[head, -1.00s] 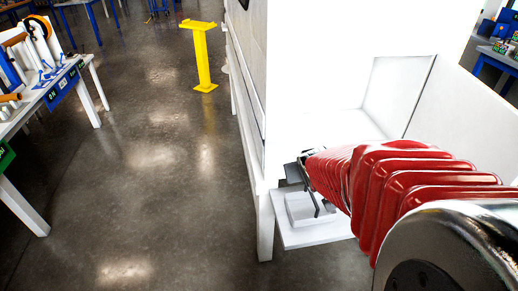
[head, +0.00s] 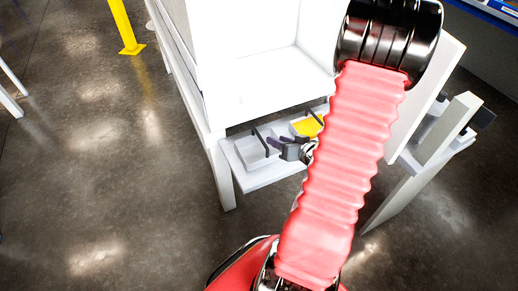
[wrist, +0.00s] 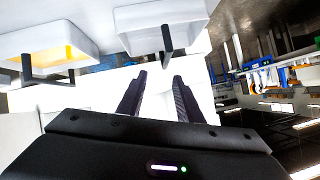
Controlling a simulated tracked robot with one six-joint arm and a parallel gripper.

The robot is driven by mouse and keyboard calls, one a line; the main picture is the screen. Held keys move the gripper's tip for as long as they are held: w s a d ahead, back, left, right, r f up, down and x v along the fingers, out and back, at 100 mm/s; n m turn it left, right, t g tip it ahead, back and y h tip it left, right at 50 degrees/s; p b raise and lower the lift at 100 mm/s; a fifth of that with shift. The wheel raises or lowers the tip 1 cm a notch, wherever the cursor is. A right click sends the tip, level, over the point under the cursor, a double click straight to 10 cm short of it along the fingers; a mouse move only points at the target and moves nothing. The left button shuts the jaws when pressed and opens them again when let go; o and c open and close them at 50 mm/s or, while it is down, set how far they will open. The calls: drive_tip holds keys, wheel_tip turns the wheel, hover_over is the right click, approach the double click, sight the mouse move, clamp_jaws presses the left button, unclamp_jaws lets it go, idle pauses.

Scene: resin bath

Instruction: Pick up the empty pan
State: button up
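The empty pan is a white, shallow tray with a dark handle. In the head view the empty pan (head: 249,152) sits at the left of a low white shelf (head: 262,181). In the wrist view the empty pan (wrist: 160,22) is at top centre, its dark handle pointing down toward my fingers. A second white pan with yellow contents (head: 307,127) is to its right in the head view; it shows at upper left in the wrist view (wrist: 85,42). My gripper (wrist: 158,88) is open and empty, apart from both pans. In the head view my gripper (head: 274,143) is small and partly hidden.
A white cabinet (head: 245,75) stands above the shelf, and its leg (head: 222,175) is at the left. A white frame (head: 425,150) stands at the right. A yellow post (head: 124,25) is at upper left.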

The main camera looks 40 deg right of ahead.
drive_tip(key=shift+s+a+f+m+t+y, duration=0.15)
drive_tip(key=shift+s+a+f+m+t, duration=0.1)
drive_tip(key=shift+s+m+t, duration=0.25)
drive_tip(key=shift+s+a+f+m+t+y, duration=0.1)
drive_tip(key=shift+s+a+f+m+t, duration=0.15)
drive_tip(key=shift+s, duration=0.35)
drive_tip(key=shift+s+a+f+m+t+y, duration=0.15)
drive_tip(key=shift+s+a+m+t, duration=0.1)
drive_tip(key=shift+s+t, duration=0.25)
approach(260, 136)
drive_tip(key=x, duration=0.4)
drive_tip(key=shift+w+a+f, duration=0.2)
drive_tip(key=shift+w+f, duration=0.05)
drive_tip(key=shift+w, duration=0.3)
drive_tip(key=shift+d+f+x, duration=0.1)
drive_tip(key=shift+f+x, duration=0.05)
drive_tip(key=shift+x, duration=1.15)
drive_tip(key=shift+d+f+x, duration=0.1)
drive_tip(key=shift+x, duration=1.25)
drive_tip(key=shift+s, duration=0.1)
drive_tip(key=shift+c, duration=0.5)
